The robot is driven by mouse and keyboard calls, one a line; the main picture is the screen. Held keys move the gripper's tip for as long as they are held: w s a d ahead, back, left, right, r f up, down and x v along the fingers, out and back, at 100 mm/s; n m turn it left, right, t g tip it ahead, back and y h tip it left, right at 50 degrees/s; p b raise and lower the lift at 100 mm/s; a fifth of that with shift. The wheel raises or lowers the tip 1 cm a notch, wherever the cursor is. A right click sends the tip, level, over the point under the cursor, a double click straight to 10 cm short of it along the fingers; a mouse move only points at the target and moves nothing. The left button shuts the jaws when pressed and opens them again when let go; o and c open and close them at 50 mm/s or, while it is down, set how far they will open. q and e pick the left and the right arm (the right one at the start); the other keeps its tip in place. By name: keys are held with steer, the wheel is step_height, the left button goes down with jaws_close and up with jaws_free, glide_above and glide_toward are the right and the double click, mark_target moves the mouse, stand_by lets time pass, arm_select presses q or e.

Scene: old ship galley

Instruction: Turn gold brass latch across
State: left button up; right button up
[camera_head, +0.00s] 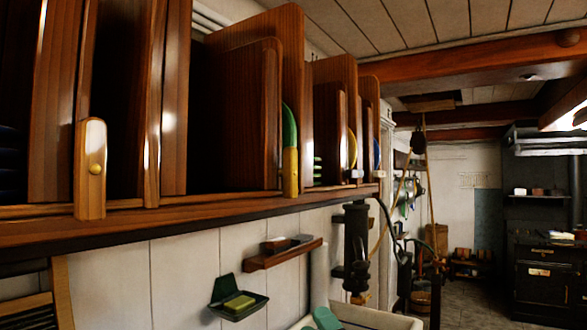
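A long wooden plate rack (200,215) runs along the left wall. A narrow gold-coloured latch (290,172) stands upright at the rack's front edge. It is in front of a green plate (289,128), which shows above it between wooden dividers. Nearer on the left, a wooden latch (91,190) with a small round brass pin also stands upright. Farther along, a small pale piece (355,174) lies across the rack front below a yellow plate (352,148). Neither of my grippers is in view.
Below the rack are a small wooden shelf (285,254), a green soap dish (237,300) on the wall, and a white sink (375,318). A dark pump (357,250) stands close under the rack's far end. A black stove (545,280) is at back right, with open floor before it.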

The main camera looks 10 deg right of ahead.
mark_target(295, 168)
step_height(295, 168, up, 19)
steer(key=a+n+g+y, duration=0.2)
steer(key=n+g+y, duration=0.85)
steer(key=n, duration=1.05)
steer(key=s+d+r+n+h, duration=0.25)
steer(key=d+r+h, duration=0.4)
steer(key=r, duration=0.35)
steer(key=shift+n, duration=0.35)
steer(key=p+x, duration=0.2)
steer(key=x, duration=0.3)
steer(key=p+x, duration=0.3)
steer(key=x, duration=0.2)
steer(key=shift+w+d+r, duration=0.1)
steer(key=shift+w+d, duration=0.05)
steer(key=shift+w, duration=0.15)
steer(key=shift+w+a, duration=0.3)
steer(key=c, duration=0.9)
